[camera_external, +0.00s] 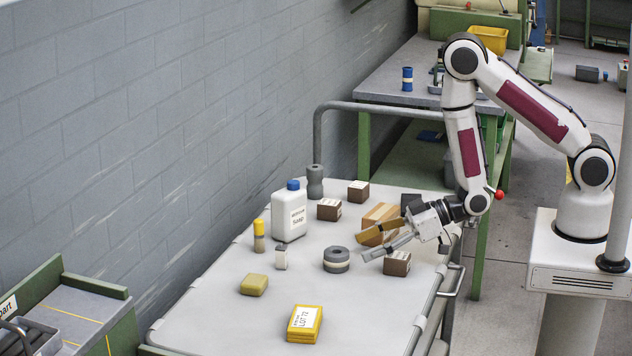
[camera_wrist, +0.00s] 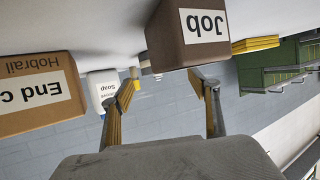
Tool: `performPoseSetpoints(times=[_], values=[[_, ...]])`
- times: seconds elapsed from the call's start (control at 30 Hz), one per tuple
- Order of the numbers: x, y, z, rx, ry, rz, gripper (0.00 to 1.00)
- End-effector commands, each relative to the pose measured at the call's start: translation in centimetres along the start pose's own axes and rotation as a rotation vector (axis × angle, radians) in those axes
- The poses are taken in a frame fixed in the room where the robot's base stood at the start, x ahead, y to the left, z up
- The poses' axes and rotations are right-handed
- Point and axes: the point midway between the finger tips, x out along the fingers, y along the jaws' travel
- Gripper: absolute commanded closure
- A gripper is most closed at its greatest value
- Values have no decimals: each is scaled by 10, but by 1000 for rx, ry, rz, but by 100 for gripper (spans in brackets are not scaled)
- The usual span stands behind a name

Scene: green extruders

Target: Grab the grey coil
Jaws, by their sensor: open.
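The grey coil (camera_external: 337,253) lies flat on the pale table, a squat grey ring with a lighter band around its side. My gripper (camera_external: 364,248) is open and empty, just right of the coil in the external view, with its fingers pointing left toward it. The fingers look apart from the coil. In the wrist view my gripper (camera_wrist: 165,84) shows two spread fingers with nothing between them. That view is upside down, and I cannot clearly make out the coil there; the brown box may hide it.
A brown box (camera_external: 397,264) labelled "Job" (camera_wrist: 188,30) is close to the fingers. A tan carton (camera_external: 372,236) stands behind them. A white soap bottle (camera_external: 289,215), a yellow-capped stick (camera_external: 259,235) and a yellow block (camera_external: 254,284) are farther left. The front table area is mostly clear around yellow packs (camera_external: 304,323).

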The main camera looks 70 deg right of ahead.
Motion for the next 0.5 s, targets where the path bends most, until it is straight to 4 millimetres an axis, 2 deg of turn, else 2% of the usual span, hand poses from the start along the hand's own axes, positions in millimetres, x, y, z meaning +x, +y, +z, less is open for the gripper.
performPoseSetpoints(times=[0.2, 0.5], values=[[14, 0, 0, 0, 1, 0, 39], [15, 0, 0, 1, 0, 0, 39]])
